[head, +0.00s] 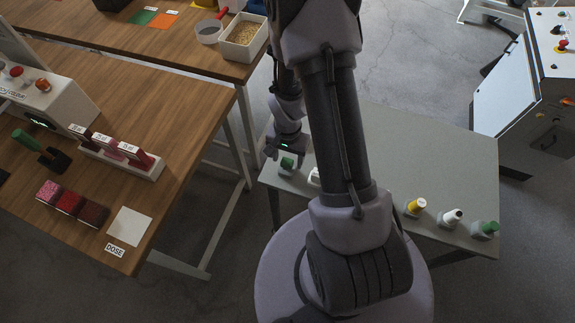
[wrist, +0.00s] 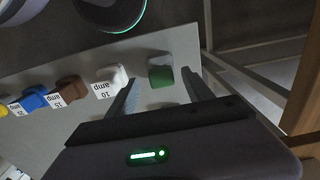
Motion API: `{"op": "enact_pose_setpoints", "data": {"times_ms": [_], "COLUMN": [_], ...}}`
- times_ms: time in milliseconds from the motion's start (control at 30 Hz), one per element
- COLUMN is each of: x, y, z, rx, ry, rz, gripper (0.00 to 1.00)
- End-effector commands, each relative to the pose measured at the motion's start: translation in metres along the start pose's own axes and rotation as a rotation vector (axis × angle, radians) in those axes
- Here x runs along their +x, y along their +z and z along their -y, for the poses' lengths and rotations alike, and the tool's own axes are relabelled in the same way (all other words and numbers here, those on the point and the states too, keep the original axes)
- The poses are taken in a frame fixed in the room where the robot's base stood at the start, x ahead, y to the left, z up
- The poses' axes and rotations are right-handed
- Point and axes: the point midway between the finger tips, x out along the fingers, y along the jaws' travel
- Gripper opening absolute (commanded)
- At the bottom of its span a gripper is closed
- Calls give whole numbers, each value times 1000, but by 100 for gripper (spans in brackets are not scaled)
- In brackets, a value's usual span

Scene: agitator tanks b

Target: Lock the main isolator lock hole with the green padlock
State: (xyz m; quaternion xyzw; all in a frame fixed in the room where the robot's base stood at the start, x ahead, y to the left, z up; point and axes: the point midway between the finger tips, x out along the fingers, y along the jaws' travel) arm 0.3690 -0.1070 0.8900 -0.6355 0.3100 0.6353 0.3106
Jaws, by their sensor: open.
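My gripper (wrist: 163,92) is open, its two fingers on either side of a small green block (wrist: 160,75) with a grey end. No contact shows. The green block also shows in the head view (head: 287,163), at the left end of the grey table (head: 400,150), just below my gripper (head: 285,150). Another small green-topped piece (head: 487,229) stands at the table's right end. No shackle is clear on either, so I cannot tell which, if any, is the padlock. A main isolator with its lock hole is not clearly identifiable.
Labelled amp pieces, white (wrist: 110,79), brown (wrist: 71,88) and blue (wrist: 34,98), stand in a row beside the green block. A control cabinet (head: 540,75) stands at right. Wooden benches (head: 130,75) fill the left. My arm hides the table's middle.

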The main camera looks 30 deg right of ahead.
Motion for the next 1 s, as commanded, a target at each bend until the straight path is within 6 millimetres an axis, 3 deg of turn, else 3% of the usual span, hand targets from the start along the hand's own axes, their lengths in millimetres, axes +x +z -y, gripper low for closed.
{"op": "enact_pose_setpoints", "data": {"times_ms": [100, 367, 667, 1000], "x": [23, 26, 26, 23], "y": [1, 0, 0, 0], "z": [0, 1, 1, 1], "rx": [0, 0, 0, 0], "ry": [1, -1, 0, -1], "rz": [2, -1, -1, -1], "gripper": [60, 60, 3, 0]}}
